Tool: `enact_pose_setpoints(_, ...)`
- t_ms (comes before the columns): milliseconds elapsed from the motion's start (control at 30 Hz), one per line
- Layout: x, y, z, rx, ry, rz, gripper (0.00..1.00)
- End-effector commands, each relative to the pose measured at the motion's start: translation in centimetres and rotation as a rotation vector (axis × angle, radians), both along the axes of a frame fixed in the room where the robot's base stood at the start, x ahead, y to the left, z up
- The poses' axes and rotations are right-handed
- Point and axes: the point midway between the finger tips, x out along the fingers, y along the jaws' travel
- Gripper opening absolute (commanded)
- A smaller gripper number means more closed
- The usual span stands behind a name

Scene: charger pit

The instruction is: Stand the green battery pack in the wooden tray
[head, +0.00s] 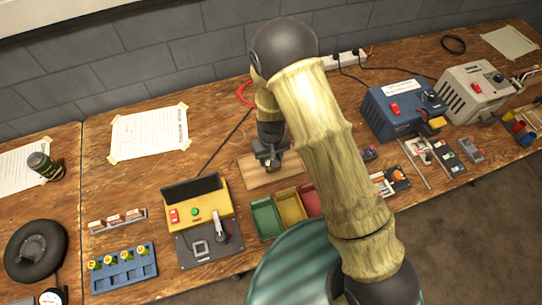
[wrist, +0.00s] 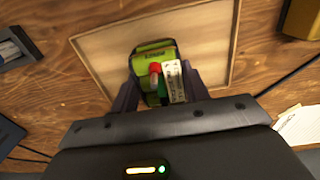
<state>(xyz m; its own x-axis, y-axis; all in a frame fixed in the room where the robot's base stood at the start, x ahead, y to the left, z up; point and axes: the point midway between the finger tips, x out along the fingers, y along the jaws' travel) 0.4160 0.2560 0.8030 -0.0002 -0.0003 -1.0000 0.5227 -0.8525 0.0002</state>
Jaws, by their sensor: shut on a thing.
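The wooden tray (head: 259,183) lies flat on the bench behind the coloured bins, and my arm hides part of it. In the wrist view, the tray (wrist: 212,38) shows a pale floor with a thin raised rim. My gripper (wrist: 157,88) is shut on the green battery pack (wrist: 144,62), one finger on each side of it. The pack has a red part and a white label facing the camera. In the head view, the pack (head: 272,167) is mostly hidden below my gripper (head: 271,156). It is over the tray; I cannot tell whether it touches the floor.
Green, yellow and red bins (head: 266,218) stand just in front of the tray. A yellow-topped device (head: 199,203) with a dark raised panel is to the left. A blue power unit (head: 401,107) stands to the right. Cables run behind the tray.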

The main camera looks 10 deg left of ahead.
Motion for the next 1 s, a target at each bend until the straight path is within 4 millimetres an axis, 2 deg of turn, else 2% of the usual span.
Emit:
enact_pose_setpoints(300,0.10,-0.08,-0.66,0.001,-0.001,-0.003,0.05)
enact_pose_setpoints(1000,0.05,0.01,-0.86,0.001,-0.001,0.000,0.05)
